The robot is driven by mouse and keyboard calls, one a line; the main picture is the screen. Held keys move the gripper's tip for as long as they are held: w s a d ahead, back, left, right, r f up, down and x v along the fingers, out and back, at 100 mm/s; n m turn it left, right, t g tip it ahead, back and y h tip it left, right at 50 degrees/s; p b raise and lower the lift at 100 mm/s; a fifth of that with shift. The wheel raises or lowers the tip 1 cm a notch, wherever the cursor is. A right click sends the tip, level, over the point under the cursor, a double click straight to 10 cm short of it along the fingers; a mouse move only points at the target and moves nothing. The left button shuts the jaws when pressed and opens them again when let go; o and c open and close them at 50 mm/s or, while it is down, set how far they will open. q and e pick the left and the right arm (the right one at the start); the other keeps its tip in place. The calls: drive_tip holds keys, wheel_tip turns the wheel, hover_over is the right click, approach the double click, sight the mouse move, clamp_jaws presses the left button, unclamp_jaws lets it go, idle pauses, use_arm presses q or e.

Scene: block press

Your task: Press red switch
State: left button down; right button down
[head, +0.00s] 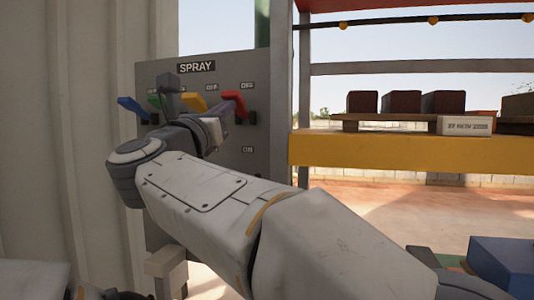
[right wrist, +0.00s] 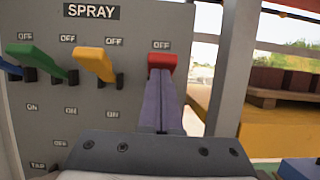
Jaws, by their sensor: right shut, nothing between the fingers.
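The red switch (head: 233,100) is the rightmost lever on the grey SPRAY panel (head: 262,150). Its lever is up by the OFF label, and it also shows in the right wrist view (right wrist: 162,61). My right gripper (head: 224,113) is shut and empty in front of the panel. In the right wrist view its closed fingers (right wrist: 160,84) point at the red switch, with the tips just under the red lever and hiding its lower part. I cannot tell whether they touch it. My left gripper is not in view.
A yellow switch (right wrist: 96,62), a green switch (right wrist: 34,60) and a blue switch (head: 133,106) stand left of the red one, levers up. A yellow beam (head: 400,151) and a shelf of dark red blocks (head: 402,102) are to the right.

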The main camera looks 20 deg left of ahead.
drive_tip(key=shift+r, duration=0.3)
drive_tip(key=f+b+v, duration=0.2)
drive_tip(key=b+v, duration=0.9)
drive_tip(key=v, duration=0.2)
drive_tip(key=shift+w, duration=0.3)
drive_tip(key=shift+f, duration=0.1)
